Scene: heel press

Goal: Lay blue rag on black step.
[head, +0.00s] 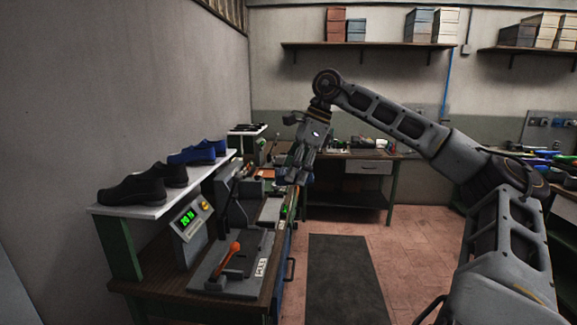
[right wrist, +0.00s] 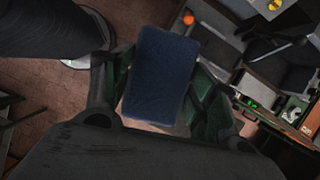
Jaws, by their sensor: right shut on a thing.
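The blue rag (right wrist: 160,75) is a dark blue, roughly rectangular piece, held between the finger pads in the right wrist view. My right gripper (head: 296,178) is shut on it and hangs in the air beside the right edge of the workbench, with the fingers pointing down. In the head view the rag is hard to tell from the dark fingers. I cannot tell for certain which dark part is the black step; dark machine parts (head: 238,205) stand on the bench left of the gripper. My left gripper is not in view.
Black and blue shoes stand on a white shelf (head: 150,210) at left. A dark mat (head: 345,285) lies on the open floor.

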